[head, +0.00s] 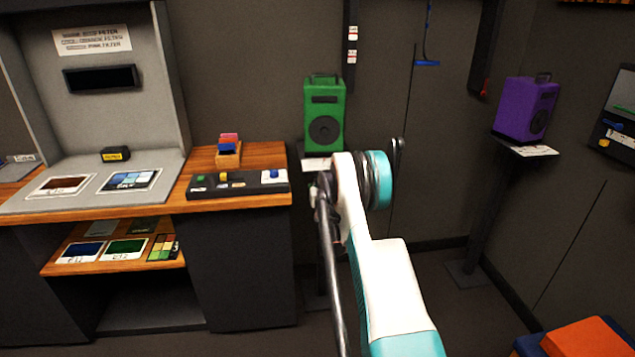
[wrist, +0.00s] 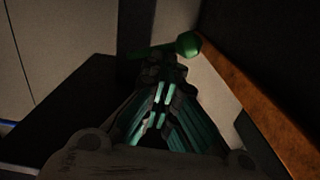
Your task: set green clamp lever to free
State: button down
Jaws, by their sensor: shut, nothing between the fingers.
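The green clamp lever (wrist: 188,44) shows in the wrist view as a round green knob on a short green bar running left. It lies just beyond the fingertips of my gripper (wrist: 166,72). The fingers are together with nothing held between them. The fingertips overlap the bar in the picture; I cannot tell whether they touch it. In the head view my own arm covers the lever and most of the gripper, below the green speaker (head: 324,115) on its stand.
A wooden bench edge (wrist: 250,95) runs close along the right in the wrist view. In the head view the wooden bench (head: 235,207) with a control box (head: 238,187) stands left of my arm. A purple speaker (head: 525,108) on a stand is at right. Floor between is clear.

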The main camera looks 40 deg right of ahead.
jog(key=shift+f+n, duration=0.25)
jog(key=shift+n, duration=0.45)
jog(key=f+n, duration=0.1)
jog(key=n, duration=0.1)
jog(key=d+n, duration=0.1)
jog(key=n, duration=0.2)
jog(key=s+f+n, duration=0.1)
jog(key=n, duration=0.1)
jog(key=shift+d+f+n, duration=0.25)
jog(key=shift+f+n, duration=0.05)
jog(key=shift+n, duration=0.1)
jog(key=shift+d, duration=0.1)
dwell(0.5)
dwell(0.4)
